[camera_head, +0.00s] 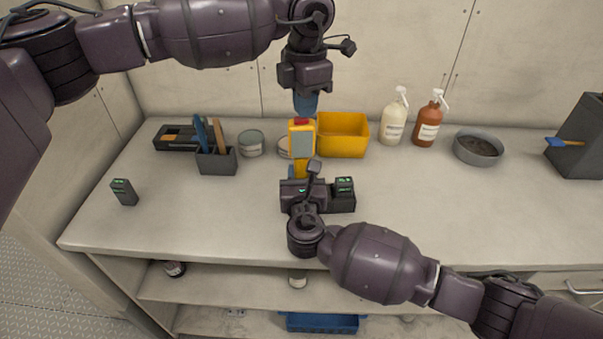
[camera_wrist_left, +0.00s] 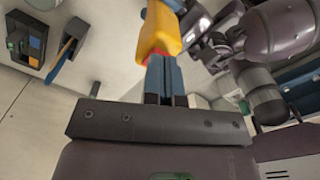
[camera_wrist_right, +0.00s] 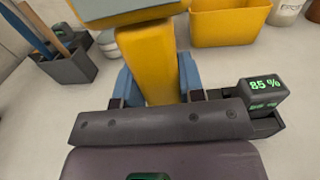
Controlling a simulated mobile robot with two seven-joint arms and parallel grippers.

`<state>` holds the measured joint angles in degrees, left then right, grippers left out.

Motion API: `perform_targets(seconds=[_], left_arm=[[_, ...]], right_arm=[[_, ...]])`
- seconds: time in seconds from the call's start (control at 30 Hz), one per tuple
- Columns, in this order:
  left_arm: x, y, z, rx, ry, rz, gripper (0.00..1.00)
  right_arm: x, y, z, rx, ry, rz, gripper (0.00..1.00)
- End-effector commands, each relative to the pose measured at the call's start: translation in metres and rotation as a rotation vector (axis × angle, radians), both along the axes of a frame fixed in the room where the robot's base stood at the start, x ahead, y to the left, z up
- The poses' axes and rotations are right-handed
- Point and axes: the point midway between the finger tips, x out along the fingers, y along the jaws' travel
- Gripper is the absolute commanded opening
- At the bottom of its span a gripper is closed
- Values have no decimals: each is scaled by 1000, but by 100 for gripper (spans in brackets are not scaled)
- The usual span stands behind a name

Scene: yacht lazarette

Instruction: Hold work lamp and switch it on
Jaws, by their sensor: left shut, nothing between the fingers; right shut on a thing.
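The work lamp (camera_head: 301,138) is yellow with a grey face panel and a red part on top, and it stands upright above the bench. The panel looks unlit. My right gripper (camera_head: 301,173) is shut on its yellow lower body; the right wrist view shows blue fingers on both sides of the yellow handle (camera_wrist_right: 150,62). My left gripper (camera_head: 306,104) is shut and empty, pointing down just above the lamp's red top. In the left wrist view its closed blue fingers (camera_wrist_left: 161,72) are at the red end of the lamp (camera_wrist_left: 158,35); I cannot tell whether they touch.
A yellow bin (camera_head: 343,136) stands behind the lamp, beside two pump bottles (camera_head: 394,122) and a grey bowl (camera_head: 478,149). A tool holder (camera_head: 216,161) is left. A charger with a battery (camera_wrist_right: 263,95) reading 85 % is beside my right gripper. Another battery (camera_head: 124,191) stands far left.

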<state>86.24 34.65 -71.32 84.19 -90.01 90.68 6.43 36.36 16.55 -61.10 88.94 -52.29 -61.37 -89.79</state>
Motion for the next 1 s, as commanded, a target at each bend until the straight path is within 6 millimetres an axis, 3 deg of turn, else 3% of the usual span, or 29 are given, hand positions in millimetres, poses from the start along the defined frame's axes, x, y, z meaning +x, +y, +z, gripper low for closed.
perform_targets(seconds=[1.0], left_arm=[[0,0,-11,0,1,0,0]], right_arm=[[0,0,0,0,0,0,3]])
